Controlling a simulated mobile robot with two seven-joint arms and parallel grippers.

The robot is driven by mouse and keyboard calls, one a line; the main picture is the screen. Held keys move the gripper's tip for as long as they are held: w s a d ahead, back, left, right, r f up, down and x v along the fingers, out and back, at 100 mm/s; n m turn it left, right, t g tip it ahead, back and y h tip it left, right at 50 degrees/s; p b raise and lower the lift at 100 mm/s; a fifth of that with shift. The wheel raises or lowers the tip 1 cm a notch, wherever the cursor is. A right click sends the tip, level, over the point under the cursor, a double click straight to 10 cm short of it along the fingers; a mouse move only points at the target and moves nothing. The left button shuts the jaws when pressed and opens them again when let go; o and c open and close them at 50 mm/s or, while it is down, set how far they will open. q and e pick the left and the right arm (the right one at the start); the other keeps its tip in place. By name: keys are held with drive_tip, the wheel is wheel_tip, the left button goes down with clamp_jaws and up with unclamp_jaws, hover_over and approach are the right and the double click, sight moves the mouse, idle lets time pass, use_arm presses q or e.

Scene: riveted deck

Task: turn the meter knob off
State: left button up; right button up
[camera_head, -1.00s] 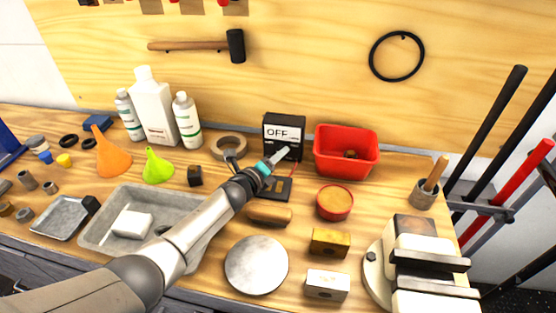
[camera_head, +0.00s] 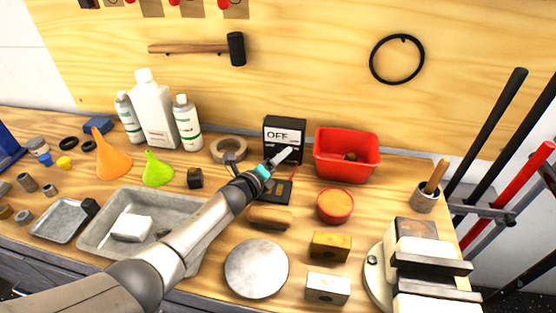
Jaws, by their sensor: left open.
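The meter (camera_head: 284,126) is a small black box with a white display that reads OFF, standing at the back of the workbench against the plywood board. My left gripper (camera_head: 284,156) reaches in from the lower left and its fingertips are at the lower front of the meter. The gripper is open. The fingers cover the lower part of the meter's face, so the knob is hidden, and I cannot tell whether they touch it. My right gripper does not show.
A red bin (camera_head: 346,168) stands close to the right of the meter, and a tape roll (camera_head: 229,149) to its left. A wooden-handled brush (camera_head: 269,217) and a round metal plate (camera_head: 256,267) lie in front. A vise (camera_head: 419,262) sits at the right.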

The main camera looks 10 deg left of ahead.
use_arm(q)
drive_tip(key=shift+s+a+r+p, duration=0.25)
drive_tip(key=shift+s+p, duration=0.15)
drive_tip(key=shift+s, duration=0.2)
drive_tip(key=p+v, duration=0.3)
drive_tip(key=v, duration=0.9)
drive_tip(key=shift+s, duration=0.3)
drive_tip(key=shift+s+a+r, duration=0.1)
drive_tip(key=shift+s+a, duration=0.2)
drive_tip(key=shift+s, duration=0.3)
